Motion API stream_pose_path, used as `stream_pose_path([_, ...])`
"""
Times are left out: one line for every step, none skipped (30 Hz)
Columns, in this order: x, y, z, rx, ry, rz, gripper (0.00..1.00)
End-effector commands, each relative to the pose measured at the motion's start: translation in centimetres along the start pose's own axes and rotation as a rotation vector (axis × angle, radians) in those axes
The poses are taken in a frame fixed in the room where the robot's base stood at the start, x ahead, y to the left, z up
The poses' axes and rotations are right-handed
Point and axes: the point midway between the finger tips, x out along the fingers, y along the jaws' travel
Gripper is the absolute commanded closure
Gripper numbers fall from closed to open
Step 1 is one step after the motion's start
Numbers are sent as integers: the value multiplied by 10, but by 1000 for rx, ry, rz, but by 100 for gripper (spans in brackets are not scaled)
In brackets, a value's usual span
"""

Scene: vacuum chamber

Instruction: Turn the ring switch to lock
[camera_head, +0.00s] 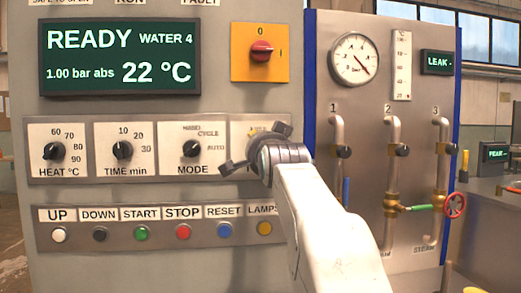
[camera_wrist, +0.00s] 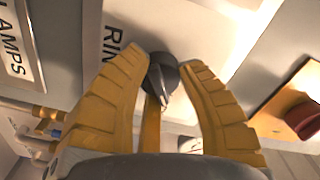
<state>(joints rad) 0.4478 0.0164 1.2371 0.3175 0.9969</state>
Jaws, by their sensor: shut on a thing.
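The ring switch is a dark knob (camera_wrist: 161,75) on a pale plate lettered "RIN…" in the wrist view; the rest of the label is out of sight. My gripper (camera_wrist: 158,66) has yellow ribbed fingers on both sides of the knob and is shut on it. In the head view my gripper (camera_head: 262,152) covers the knob, and only part of the switch plate (camera_head: 243,130) shows, right of the MODE plate. The knob's pointer direction and the lock mark cannot be read.
The MODE knob (camera_head: 191,148) is close left of my gripper. Coloured buttons, including the blue RESET button (camera_head: 224,230), lie below. An orange plate with a red switch (camera_head: 261,50) is above. Pipes and a gauge (camera_head: 353,59) stand at the right.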

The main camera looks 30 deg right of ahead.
Motion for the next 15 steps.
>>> stream_pose_path([0, -1, 0, 16, 1, -3, 97])
stream_pose_path([0, -1, 0, 25, 1, -3, 97])
stream_pose_path([0, -1, 0, 34, 1, -3, 97])
stream_pose_path([0, -1, 0, 41, 1, -3, 97])
stream_pose_path([0, -1, 0, 47, 1, -3, 97])
stream_pose_path([0, -1, 0, 53, 1, -3, 97])
stream_pose_path([0, -1, 0, 56, 1, -3, 97])
stream_pose_path([0, -1, 0, 59, 1, -3, 97])
stream_pose_path([0, -1, 0, 62, 1, -3, 97])
stream_pose_path([0, -1, 0, 64, 1, -3, 97])
stream_pose_path([0, -1, 0, 66, 1, -3, 97])
stream_pose_path([0, -1, 0, 67, 1, -3, 97])
stream_pose_path([0, -1, 0, 67, 1, -3, 97])
stream_pose_path([0, -1, 0, 68, 1, -3, 97])
stream_pose_path([0, -1, 0, 68, 1, -3, 97])
